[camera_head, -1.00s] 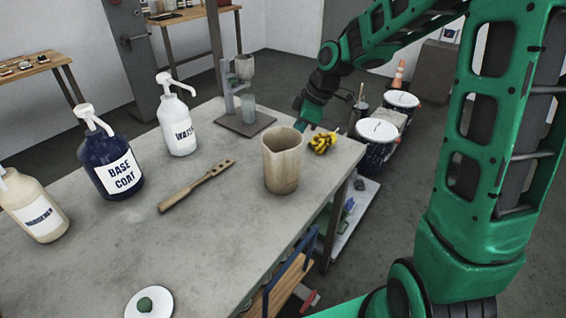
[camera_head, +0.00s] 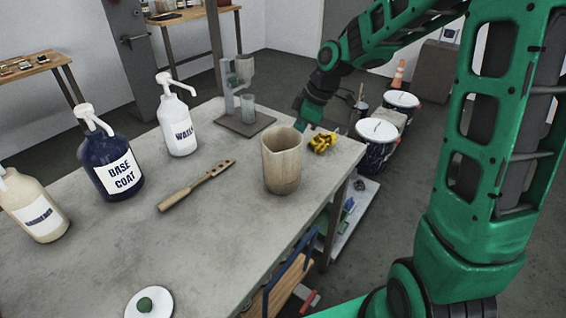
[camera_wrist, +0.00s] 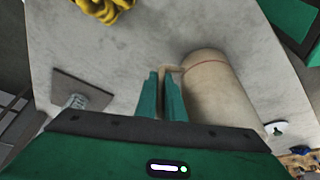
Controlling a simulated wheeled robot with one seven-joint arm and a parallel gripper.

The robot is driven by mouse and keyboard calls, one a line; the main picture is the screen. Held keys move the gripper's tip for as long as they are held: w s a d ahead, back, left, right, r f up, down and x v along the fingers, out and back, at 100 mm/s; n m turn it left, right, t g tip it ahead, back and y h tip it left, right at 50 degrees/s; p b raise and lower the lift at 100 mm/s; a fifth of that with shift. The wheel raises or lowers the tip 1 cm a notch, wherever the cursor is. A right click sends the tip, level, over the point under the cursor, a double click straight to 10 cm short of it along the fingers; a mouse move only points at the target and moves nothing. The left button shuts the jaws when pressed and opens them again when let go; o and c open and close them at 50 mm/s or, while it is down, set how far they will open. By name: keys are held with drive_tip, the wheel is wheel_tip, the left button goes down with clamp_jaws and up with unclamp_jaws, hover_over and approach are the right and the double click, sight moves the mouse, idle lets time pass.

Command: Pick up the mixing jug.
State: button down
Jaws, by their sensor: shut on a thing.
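The mixing jug (camera_head: 282,162) is a beige, stained, open-topped vessel near the right edge of the grey table in the head view. It stands upright, and I see no clear gap under it. In the wrist view the jug (camera_wrist: 222,90) lies just right of my gripper (camera_wrist: 163,76). The two green fingers are close together on a beige part at the jug's side, which looks like its handle. In the head view the handle and my fingertips are hidden behind the jug.
A yellow bunched object (camera_head: 321,143) lies just right of the jug. A wooden paddle (camera_head: 197,185), a blue base coat bottle (camera_head: 112,165), a white water bottle (camera_head: 178,128) and a stand with a glass (camera_head: 247,112) share the table.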

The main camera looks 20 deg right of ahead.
drive_tip(key=shift+r, duration=0.2)
idle(0.3)
drive_tip(key=shift+r, duration=1.95)
drive_tip(key=a+r, duration=0.6)
drive_tip(key=a, duration=0.5)
drive_tip(key=shift+s+a+r, duration=0.3)
drive_tip(key=shift+s+r, duration=0.05)
drive_tip(key=shift+s, duration=0.1)
